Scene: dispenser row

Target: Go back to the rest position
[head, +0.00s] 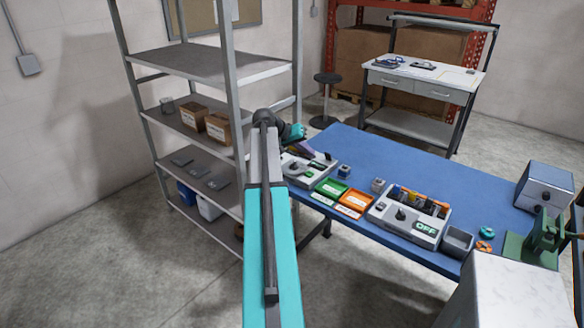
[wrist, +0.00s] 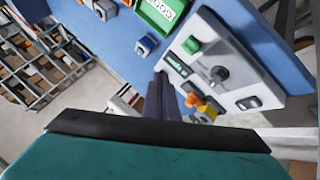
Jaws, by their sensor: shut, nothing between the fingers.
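My gripper (wrist: 161,78) is shut and empty, its dark fingers together. In the wrist view the fingers show over or beside the edge of a light grey dispenser panel (wrist: 240,85); I cannot tell the height gap. The panel has a dark knob (wrist: 219,73), a small green block or button (wrist: 191,45) and orange and yellow pieces (wrist: 203,105) close to the fingers. In the head view my arm reaches forward to the left end of the blue table (head: 395,178), near the left dispenser (head: 321,165), which my arm partly hides.
A green tray (head: 331,187), an orange tray (head: 354,201), a second dispenser marked OFF (head: 425,228) and a grey bin (head: 457,241) stand to the right. A metal shelf rack (head: 205,65) stands close left of my arm.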

